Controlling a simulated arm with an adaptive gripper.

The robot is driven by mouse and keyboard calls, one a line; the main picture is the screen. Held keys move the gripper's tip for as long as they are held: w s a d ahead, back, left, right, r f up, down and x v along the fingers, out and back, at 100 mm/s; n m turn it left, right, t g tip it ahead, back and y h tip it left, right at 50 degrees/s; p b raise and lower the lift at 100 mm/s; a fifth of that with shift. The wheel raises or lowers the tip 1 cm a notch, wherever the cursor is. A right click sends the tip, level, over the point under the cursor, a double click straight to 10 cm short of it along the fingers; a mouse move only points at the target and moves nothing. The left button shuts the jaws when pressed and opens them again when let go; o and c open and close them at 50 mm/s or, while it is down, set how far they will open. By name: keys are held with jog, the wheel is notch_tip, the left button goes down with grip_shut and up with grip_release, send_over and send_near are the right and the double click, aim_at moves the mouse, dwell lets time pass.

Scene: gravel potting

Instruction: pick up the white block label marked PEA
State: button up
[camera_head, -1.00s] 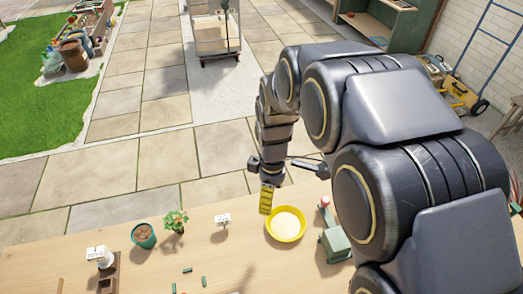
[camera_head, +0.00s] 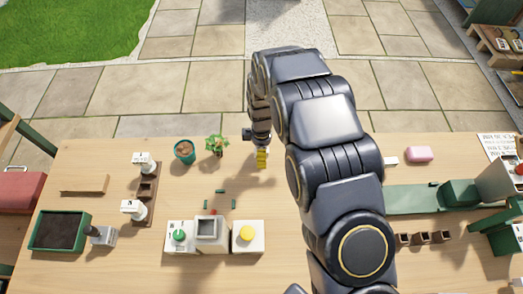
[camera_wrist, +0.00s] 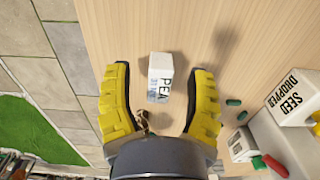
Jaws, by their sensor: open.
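The white block label marked PEA (camera_wrist: 159,76) lies on the wooden table in the wrist view, its dark lettering facing up. It sits between the fingertips of my gripper (camera_wrist: 160,92), with a visible gap to each yellow finger. My gripper is open, with nothing held; whether its fingertips are level with the block is hard to tell. In the head view, my gripper (camera_head: 262,158) is low near the table's far edge, right of the leafy plant (camera_head: 216,145). I cannot make out the PEA block there; the gripper appears to cover it.
A teal pot (camera_head: 184,152) stands left of the plant. Several small green pegs (camera_head: 221,191) lie on the table before the seed dropper (camera_wrist: 291,99). Other white labels stand in a brown rack (camera_head: 147,187) at left.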

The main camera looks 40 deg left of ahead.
jog(key=shift+f, duration=0.75)
grip_shut()
jog(key=shift+r, duration=0.1)
